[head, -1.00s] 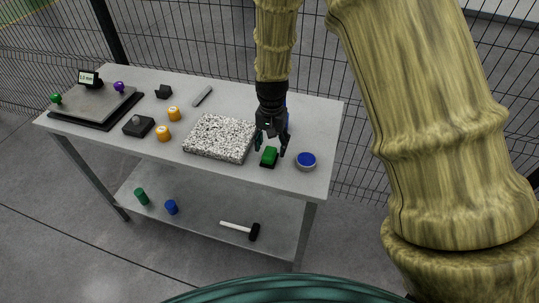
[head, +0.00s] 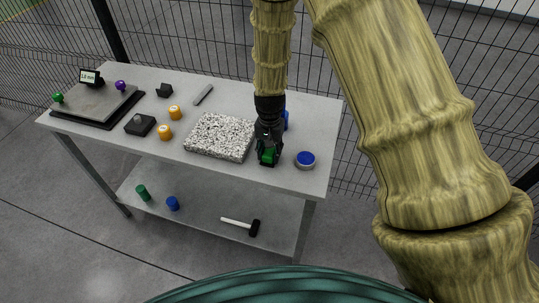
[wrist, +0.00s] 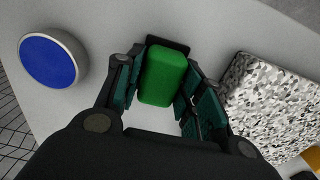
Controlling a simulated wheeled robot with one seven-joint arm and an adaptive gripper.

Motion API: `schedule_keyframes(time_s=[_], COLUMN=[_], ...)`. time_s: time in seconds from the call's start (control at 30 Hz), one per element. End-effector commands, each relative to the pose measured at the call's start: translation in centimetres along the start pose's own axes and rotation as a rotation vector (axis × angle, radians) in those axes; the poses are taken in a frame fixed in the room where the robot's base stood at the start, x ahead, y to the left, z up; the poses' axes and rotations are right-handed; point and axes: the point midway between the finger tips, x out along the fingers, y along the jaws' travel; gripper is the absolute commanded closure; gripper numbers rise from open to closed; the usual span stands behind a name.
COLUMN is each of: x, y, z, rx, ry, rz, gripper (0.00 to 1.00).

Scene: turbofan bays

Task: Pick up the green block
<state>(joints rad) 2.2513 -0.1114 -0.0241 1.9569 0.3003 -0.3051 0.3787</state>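The green block (head: 267,157) stands near the table's front edge, just right of the speckled slab. In the wrist view the green block (wrist: 163,76) sits in front of a small black part (wrist: 170,46). My gripper (head: 268,153) is lowered over the block, with a finger on each side. In the wrist view my gripper (wrist: 163,92) has its teal-padded fingers spread around the block. The pads look close to its sides; firm contact does not show. In the head view the fingers hide part of the block.
A speckled slab (head: 220,136) lies close on the left. A blue-topped round can (head: 306,160) stands close on the right. A blue object (head: 285,120) is partly hidden behind my gripper. Orange cylinders (head: 165,132) stand further left. A wire fence runs behind the table.

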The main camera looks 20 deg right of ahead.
Motion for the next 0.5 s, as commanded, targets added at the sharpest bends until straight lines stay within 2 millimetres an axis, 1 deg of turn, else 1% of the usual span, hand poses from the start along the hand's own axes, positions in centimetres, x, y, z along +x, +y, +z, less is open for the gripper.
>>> schedule_keyframes(time_s=[0.03,0.1,0.5], x=[-0.01,-0.01,-0.33], y=[0.01,0.01,-0.02], z=[0.00,0.00,-0.03], rx=[0.000,0.000,0.000], ry=[0.000,0.000,0.001], rz=[0.000,0.000,0.000], gripper=[0.78,0.90,0.90])
